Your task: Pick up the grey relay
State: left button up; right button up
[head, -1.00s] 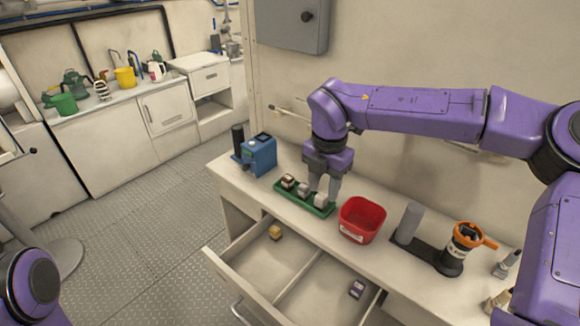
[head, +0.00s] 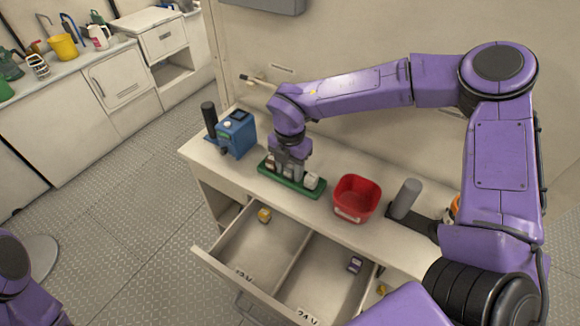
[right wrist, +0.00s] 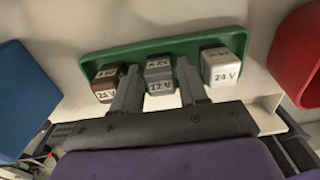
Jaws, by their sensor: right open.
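The grey relay (right wrist: 158,73), marked 12 V, sits in the middle of the green tray (right wrist: 110,58) in the right wrist view, between a brown relay (right wrist: 106,84) and a white relay (right wrist: 222,68), both marked 24 V. My right gripper (right wrist: 157,88) is open, one finger on each side of the grey relay; I cannot tell whether they touch it. In the head view my right gripper (head: 287,172) is over the middle of the tray and mostly hides the grey relay. My left gripper is out of view; part of my left arm shows at lower left.
A red bin (head: 357,198) stands right of the tray and a blue device (head: 238,134) left of it. The open drawer (head: 222,268) below has two compartments, with a yellow relay (head: 264,215) in the left and a purple relay (head: 355,264) in the right.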

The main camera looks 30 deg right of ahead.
jog(key=shift+f, duration=0.4)
jog(key=shift+d, duration=0.15)
jog(key=shift+s, duration=0.2)
jog(key=shift+r, duration=0.1)
jog(key=c, duration=0.4)
jog(key=shift+w, duration=0.1)
jog(key=c, duration=0.3)
